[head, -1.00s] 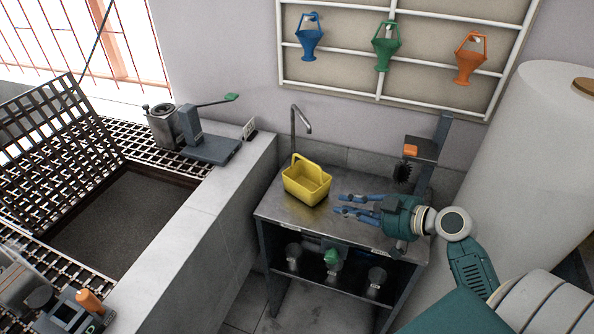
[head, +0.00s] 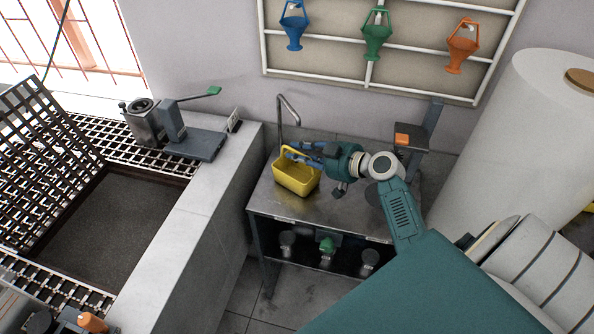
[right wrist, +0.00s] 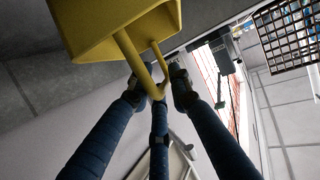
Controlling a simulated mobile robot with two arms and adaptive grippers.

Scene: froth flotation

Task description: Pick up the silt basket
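The silt basket is the yellow basket (head: 296,180) on the back left of the metal table (head: 330,212), under the tap; its handle stands up. My right gripper (head: 291,152) is at the handle, coming in from the right. In the right wrist view, the basket (right wrist: 120,25) is at the top and its handle (right wrist: 138,62) reaches down among the tips of the three blue fingers (right wrist: 158,92). I cannot tell whether the fingers press on the handle. The basket appears to rest on the table. My left gripper is not in view.
A grey tap (head: 282,110) rises behind the basket. A concrete wall (head: 205,200) and a grated pit border the table's left. A large white cylinder (head: 510,150) stands at right. Blue, green and orange holders hang on the wall rack (head: 372,75).

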